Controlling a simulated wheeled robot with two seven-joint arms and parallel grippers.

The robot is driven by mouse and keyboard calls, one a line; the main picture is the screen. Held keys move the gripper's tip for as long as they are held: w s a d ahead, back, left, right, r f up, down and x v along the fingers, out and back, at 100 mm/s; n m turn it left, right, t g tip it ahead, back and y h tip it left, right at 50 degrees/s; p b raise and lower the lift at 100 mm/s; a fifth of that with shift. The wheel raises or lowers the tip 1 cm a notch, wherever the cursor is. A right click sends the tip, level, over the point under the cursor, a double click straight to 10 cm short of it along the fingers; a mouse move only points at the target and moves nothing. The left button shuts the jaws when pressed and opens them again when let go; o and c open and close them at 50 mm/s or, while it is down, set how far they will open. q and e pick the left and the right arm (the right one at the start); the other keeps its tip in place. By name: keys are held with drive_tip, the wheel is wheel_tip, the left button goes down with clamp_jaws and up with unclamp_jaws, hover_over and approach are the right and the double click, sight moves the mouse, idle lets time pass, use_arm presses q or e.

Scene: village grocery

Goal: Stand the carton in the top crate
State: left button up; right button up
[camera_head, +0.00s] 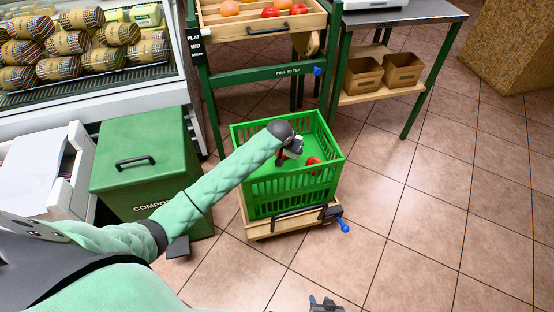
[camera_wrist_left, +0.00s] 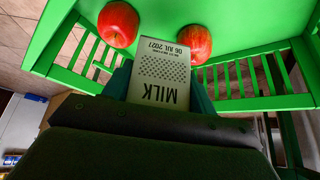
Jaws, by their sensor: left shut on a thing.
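The milk carton (camera_wrist_left: 162,70) is grey-white with a printed date and the word MILK, which reads upside down in the left wrist view. My left gripper (camera_wrist_left: 160,90) is shut on it, with a finger at each side. In the head view the left arm reaches down into the green crate (camera_head: 250,190), and the wrist hides most of the carton. I cannot tell whether the carton touches the crate floor. My right gripper (camera_head: 326,304) is empty at the bottom edge of the head view, apparently with its fingers apart.
Two red apples (camera_wrist_left: 118,24) (camera_wrist_left: 194,44) lie in the crate beside the carton. The crate stands on a wooden base (camera_head: 262,228) with a blue-ended handle (camera_head: 343,225). A green compost bin (camera_head: 140,150) is left, a fruit stand (camera_head: 262,70) behind. The floor at right is clear.

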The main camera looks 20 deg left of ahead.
use_arm(q)
drive_tip(key=a+f, duration=0.2)
drive_tip(key=a, duration=0.1)
drive_tip(key=w+a+f, duration=0.1)
drive_tip(key=a+f, duration=0.1)
drive_tip(key=a, duration=0.2)
drive_tip(key=a+f, duration=0.2)
drive_tip(key=a, duration=0.1)
drive_tip(key=shift+w+a+f+b, duration=0.25)
drive_tip(key=shift+w+a+b, duration=0.05)
drive_tip(key=shift+b, duration=0.1)
drive_tip(key=shift+f, duration=1.95)
drive_tip(key=o, duration=1.1)
drive_tip(key=shift+f, duration=0.1)
drive_tip(key=shift+o, duration=0.2)
